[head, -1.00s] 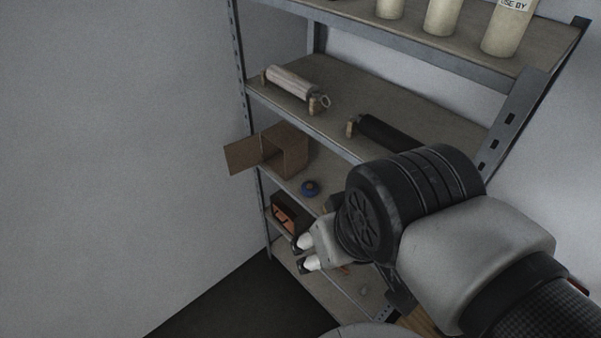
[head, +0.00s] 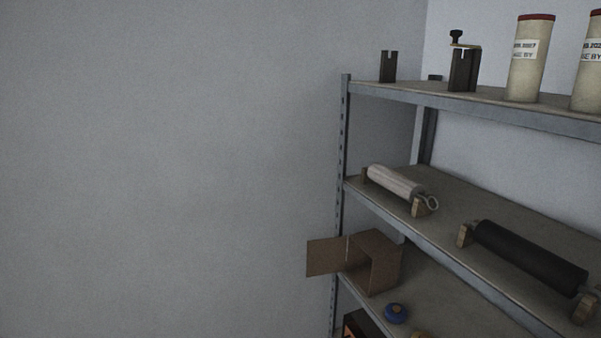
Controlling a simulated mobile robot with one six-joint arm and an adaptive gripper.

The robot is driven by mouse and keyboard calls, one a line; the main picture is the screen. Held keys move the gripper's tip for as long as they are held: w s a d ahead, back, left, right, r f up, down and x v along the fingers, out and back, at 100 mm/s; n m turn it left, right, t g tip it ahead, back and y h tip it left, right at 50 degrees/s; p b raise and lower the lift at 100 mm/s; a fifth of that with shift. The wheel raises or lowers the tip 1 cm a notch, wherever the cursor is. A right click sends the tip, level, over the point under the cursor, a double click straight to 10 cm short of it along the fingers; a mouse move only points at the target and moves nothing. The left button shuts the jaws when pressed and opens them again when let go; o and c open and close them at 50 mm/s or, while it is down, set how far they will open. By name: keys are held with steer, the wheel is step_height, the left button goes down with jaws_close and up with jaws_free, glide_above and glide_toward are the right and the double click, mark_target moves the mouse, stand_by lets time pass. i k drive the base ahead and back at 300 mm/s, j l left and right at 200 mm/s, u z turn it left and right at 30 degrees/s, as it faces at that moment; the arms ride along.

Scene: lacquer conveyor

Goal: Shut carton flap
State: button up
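The brown carton (head: 381,263) sits at the left end of a middle shelf in the head view, its opening facing outward. Its flap (head: 325,257) stands open, swung out to the left past the shelf's corner post. The inside of the carton looks empty where I can see it. My gripper is out of view.
The shelf rack (head: 343,130) has grey metal posts. A pale roller (head: 394,182) and a black roller (head: 528,254) rest on wooden supports on the shelf above. Bare wall (head: 160,170) fills the left.

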mark_target(324, 257)
steer(key=i+j, duration=0.15)
steer(key=i, duration=0.55)
steer(key=i+j+u, duration=0.15)
steer(key=i, duration=0.6)
